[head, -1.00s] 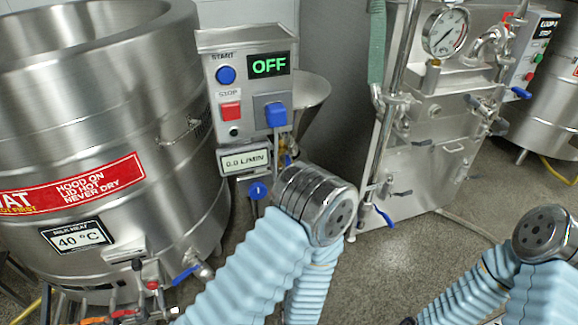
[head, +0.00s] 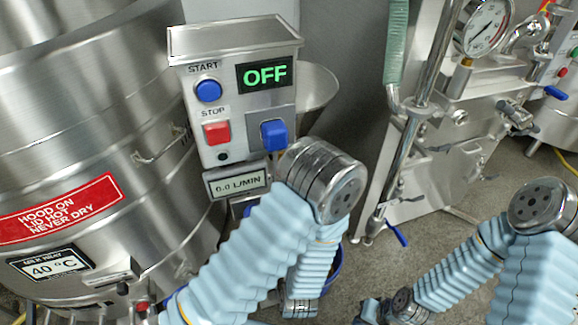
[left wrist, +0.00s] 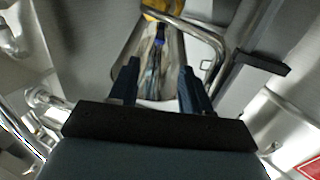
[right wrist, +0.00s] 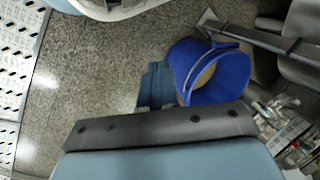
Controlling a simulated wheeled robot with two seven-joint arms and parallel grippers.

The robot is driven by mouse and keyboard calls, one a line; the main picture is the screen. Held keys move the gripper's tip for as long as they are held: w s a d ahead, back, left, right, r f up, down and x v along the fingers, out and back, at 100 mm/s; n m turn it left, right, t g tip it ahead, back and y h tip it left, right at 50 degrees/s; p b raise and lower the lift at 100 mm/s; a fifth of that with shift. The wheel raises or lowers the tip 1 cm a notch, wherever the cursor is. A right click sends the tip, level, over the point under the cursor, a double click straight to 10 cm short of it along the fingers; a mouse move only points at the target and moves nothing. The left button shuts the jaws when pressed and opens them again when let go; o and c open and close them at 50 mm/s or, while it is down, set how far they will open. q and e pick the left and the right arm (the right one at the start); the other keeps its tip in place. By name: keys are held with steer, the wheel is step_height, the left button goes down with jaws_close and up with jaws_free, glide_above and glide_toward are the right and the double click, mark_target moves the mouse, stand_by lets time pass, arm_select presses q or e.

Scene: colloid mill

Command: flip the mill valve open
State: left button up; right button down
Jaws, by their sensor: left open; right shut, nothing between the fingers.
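The mill's steel control box (head: 235,100) stands left of centre in the head view, with its display reading OFF. My left forearm covers the area below it, so the valve is hidden there.
A steel heating vat (head: 90,150) fills the left. A blue bucket (right wrist: 225,75) stands on the floor close to my right gripper. A curved steel pipe (left wrist: 210,35) runs beside my left fingers. A steel machine with a gauge (head: 485,28) stands at the right.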

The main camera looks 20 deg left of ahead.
arm_select(q)
steer(key=b+x, duration=1.3)
steer(key=x, duration=0.1)
arm_select(e)
step_height(320, 180, down, 13)
steer(key=d, duration=0.2)
steer(key=shift+w, duration=0.45)
arm_select(q)
jaws_close()
